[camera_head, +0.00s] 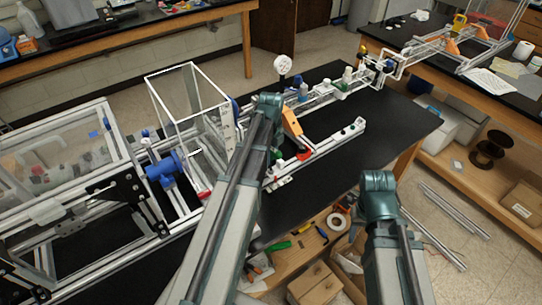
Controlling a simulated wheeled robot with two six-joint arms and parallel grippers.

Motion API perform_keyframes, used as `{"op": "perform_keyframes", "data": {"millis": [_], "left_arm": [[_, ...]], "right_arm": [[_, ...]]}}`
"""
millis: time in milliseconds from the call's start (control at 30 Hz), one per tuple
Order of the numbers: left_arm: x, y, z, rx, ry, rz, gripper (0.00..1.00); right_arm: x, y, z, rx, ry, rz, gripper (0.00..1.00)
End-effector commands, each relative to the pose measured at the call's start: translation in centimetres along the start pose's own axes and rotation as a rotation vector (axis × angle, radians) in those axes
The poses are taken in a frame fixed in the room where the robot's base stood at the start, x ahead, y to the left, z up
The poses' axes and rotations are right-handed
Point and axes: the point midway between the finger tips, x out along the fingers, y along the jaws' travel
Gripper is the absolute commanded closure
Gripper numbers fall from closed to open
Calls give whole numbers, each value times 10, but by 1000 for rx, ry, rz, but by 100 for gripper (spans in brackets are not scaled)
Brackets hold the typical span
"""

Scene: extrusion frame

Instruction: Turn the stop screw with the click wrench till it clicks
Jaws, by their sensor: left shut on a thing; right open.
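My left gripper (267,101) reaches over the black table beside the aluminium extrusion frame (340,138). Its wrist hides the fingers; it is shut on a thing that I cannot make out. An orange bracket (291,121) stands just to its right, and a red-orange part (304,155) lies below that on the frame. My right gripper (378,181) is open at the table's near right edge, away from the frame, its fingers mostly hidden by its wrist. I cannot pick out the click wrench or the stop screw at this size.
A clear box with a white-edged frame (187,95) and a large extrusion enclosure (70,165) fill the left. A round dial (282,65) rises behind the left gripper. Bare black tabletop (395,125) lies right of the frame. A lower shelf holds boxes and tape (336,221).

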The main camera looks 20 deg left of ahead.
Motion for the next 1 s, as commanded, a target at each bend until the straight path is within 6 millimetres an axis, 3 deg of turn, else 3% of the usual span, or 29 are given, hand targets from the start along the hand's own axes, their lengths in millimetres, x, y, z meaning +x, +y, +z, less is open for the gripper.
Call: {"op": "perform_keyframes", "data": {"millis": [833, 1000], "left_arm": [[0, 0, 0, 202, 1, 0, 100], [0, 0, 0, 307, 1, 0, 100]], "right_arm": [[0, 0, 0, 0, 0, 0, 50], [0, 0, 0, 0, 0, 0, 50]]}}
